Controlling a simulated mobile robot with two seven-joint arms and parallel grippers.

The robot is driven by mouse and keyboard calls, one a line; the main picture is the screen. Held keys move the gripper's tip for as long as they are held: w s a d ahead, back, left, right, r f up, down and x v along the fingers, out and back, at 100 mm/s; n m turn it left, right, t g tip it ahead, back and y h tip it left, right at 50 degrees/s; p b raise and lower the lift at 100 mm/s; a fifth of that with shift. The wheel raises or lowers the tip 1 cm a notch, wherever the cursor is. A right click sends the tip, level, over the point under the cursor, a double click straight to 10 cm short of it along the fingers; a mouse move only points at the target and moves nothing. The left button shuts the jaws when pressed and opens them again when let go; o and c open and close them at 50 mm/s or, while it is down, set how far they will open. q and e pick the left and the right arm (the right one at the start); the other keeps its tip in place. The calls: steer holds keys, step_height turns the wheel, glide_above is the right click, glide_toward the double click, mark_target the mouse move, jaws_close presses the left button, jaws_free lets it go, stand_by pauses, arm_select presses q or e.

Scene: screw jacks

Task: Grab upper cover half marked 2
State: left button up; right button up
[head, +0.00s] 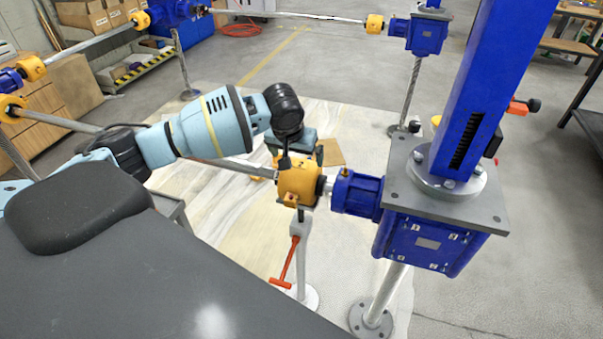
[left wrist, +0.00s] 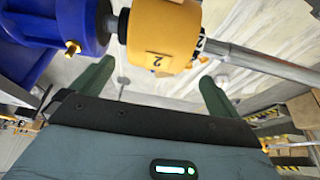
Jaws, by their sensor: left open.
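The upper cover half marked 2 is the yellow-orange shell (head: 298,178) around the shaft joint, left of the blue gearbox, in the head view. In the left wrist view the cover half (left wrist: 165,28) fills the top middle, with a "2" label facing the camera. My left gripper (head: 301,157) is just above and behind it in the head view, partly hidden by my wrist. In the left wrist view the gripper (left wrist: 157,72) has two green fingers spread wide, with the cover beyond and between them. Nothing is held. My right gripper is not in view.
A blue screw jack (head: 425,235) with a tall blue column stands close on the right. A grey shaft (left wrist: 265,62) runs from the cover. A support stand (head: 300,255) with a red handle is below. My dark base top fills the lower left.

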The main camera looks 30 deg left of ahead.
mark_target(301, 164)
arm_select(q)
steer(key=x, duration=0.5)
steer(key=shift+w+d+b, duration=0.1)
steer(key=shift+w+b, duration=0.1)
steer(key=shift+b, duration=0.1)
steer(key=shift+r, duration=0.1)
steer(key=c, duration=0.9)
